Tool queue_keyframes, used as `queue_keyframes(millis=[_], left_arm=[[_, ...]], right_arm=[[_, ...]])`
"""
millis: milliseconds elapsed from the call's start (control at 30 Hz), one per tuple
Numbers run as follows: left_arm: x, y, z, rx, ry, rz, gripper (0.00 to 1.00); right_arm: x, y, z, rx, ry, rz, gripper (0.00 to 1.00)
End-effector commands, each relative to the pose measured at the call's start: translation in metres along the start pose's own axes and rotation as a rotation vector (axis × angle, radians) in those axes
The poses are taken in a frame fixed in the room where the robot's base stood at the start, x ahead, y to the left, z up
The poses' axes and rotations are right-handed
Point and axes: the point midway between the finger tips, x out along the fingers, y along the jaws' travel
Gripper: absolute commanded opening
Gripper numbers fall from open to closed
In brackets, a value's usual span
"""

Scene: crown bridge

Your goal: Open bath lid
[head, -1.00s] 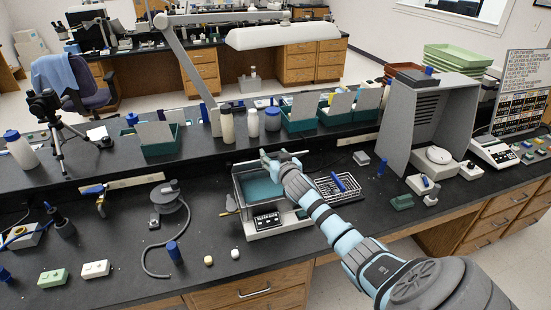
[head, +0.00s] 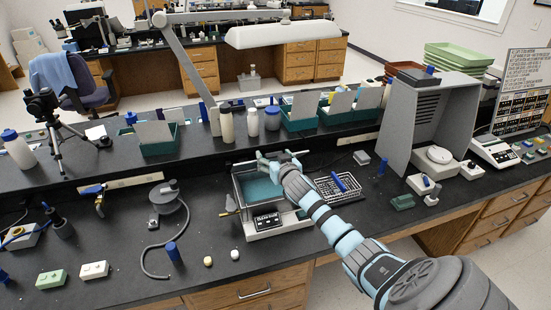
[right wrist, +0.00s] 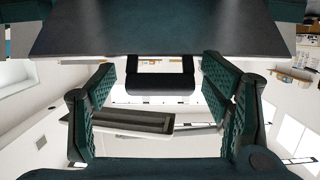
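The water bath (head: 238,192) is a pale box with a front control panel, standing near the middle of the bench. Teal shows inside it, so its top looks uncovered from the front. My right gripper (head: 282,158) is at the bath's back edge. In the right wrist view its two dark green fingers (right wrist: 160,105) are wide apart. A dark flat plate (right wrist: 160,35), which looks like the lid, spans the top of that view, with a dark handle-like bar (right wrist: 160,83) below it, between the fingers and apparently untouched. The lid is not clear in the head view. My left gripper is out of view.
A wire rack (head: 335,187) stands close right of the bath under my right arm. A lamp (head: 283,35) hangs above the back shelf with bottles. The front bench left of the bath holds small items.

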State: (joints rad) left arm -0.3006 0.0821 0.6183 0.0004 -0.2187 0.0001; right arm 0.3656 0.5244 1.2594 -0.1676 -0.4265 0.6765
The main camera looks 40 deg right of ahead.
Motion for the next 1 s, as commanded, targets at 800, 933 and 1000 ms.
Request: queue_keyframes(millis=[800,933,1000], left_arm=[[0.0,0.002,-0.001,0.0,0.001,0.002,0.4],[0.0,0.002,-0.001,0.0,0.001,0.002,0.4],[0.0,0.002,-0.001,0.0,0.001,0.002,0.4]], right_arm=[[-0.119,0.001,0.0,0.0,0.0,0.002,0.7],[-0.118,0.0,0.0,0.0,0.0,0.001,0.7],[-0.118,0.0,0.0,0.0,0.0,0.001,0.7]])
